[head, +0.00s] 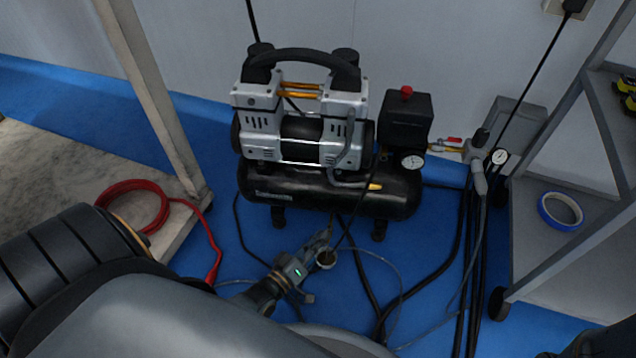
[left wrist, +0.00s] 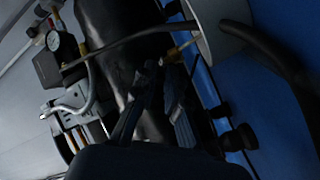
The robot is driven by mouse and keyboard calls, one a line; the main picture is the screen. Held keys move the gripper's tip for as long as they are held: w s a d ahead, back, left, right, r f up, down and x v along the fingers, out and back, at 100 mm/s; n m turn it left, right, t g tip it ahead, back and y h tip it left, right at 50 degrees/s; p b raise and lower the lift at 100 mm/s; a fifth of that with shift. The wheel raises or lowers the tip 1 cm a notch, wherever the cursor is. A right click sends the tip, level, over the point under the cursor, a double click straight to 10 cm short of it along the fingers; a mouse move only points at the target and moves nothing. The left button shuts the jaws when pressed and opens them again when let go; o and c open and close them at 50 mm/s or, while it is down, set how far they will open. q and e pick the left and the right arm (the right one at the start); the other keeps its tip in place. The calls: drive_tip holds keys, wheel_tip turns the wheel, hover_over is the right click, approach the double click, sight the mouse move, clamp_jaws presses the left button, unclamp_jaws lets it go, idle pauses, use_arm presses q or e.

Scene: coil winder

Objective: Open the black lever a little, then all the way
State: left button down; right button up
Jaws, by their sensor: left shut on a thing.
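The air compressor has a black tank (head: 290,188), which also fills the middle of the left wrist view (left wrist: 115,50). My left gripper (head: 325,235) reaches low to the front underside of the tank. In the left wrist view its fingertips (left wrist: 163,70) are close together beside a small brass-coloured fitting (left wrist: 178,50). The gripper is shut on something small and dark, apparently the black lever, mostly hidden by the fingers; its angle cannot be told. My right gripper is not clearly in view.
Black hoses (head: 470,260) run over the blue floor at right. A red cable (head: 130,190) lies coiled on the left. A grey shelf (head: 560,255) with blue tape (head: 545,213) stands right.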

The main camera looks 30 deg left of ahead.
use_arm(q)
drive_tip(key=c, duration=1.4)
unclamp_jaws()
drive_tip(key=shift+s, duration=0.1)
drive_tip(key=s, duration=0.8)
drive_tip(key=s+a, duration=0.1)
drive_tip(key=s, duration=0.2)
drive_tip(key=shift+s+a, duration=0.1)
drive_tip(key=shift+s, duration=0.3)
